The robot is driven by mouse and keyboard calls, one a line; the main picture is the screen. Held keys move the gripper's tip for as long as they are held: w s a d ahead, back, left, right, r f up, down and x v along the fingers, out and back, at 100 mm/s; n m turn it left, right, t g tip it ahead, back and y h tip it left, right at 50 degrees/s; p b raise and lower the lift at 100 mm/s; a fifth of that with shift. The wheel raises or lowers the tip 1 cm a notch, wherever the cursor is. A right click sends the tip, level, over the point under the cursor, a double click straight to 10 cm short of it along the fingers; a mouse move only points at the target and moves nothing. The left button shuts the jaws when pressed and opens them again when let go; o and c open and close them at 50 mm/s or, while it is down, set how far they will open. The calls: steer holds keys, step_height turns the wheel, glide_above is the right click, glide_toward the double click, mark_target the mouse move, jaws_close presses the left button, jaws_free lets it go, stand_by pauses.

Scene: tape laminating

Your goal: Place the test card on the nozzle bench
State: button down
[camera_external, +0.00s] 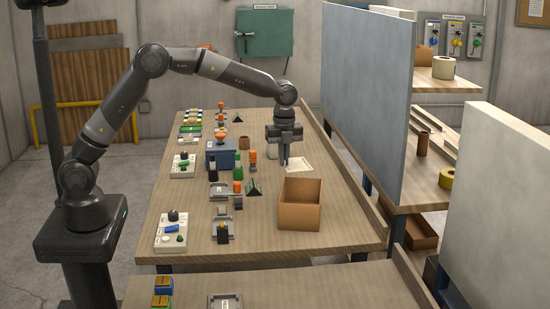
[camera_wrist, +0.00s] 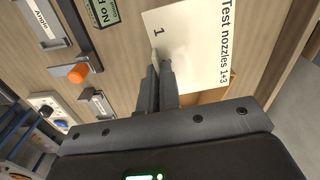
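A white card (camera_external: 299,165) lies at the right side of the long bench, beyond the cardboard box. My gripper (camera_external: 285,161) points down at the card's left part. In the wrist view my gripper (camera_wrist: 160,61) has its fingers close together, with the tips in front of the card. A small pale bit shows at the tips, but I cannot tell what it is or whether the tips touch the card.
An open cardboard box (camera_external: 300,211) stands on the wooden bench (camera_external: 262,240) in front of the card. A blue box (camera_external: 221,157), orange-topped fixtures and several small devices crowd the left side. A tall grey panel (camera_external: 367,95) rises behind the bench's right edge.

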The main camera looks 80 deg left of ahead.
step_height(320, 180, up, 5)
steer(key=shift+f, duration=0.15)
steer(key=s+d+m, duration=0.3)
steer(key=d, duration=1)
steer(key=s+d+m, duration=0.2)
steer(key=s+d, duration=0.1)
steer(key=d, duration=1.1)
steer(key=s+d+m, duration=0.3)
steer(key=d, duration=1)
steer(key=s+d+m, duration=0.2)
steer(key=s+d, duration=0.8)
steer(key=d, duration=0.2)
glide_above(274, 292)
step_height(274, 292, down, 12)
steer(key=shift+s+d+r, duration=0.1)
steer(key=shift+f, duration=2.05)
steer(key=shift+f, duration=0.15)
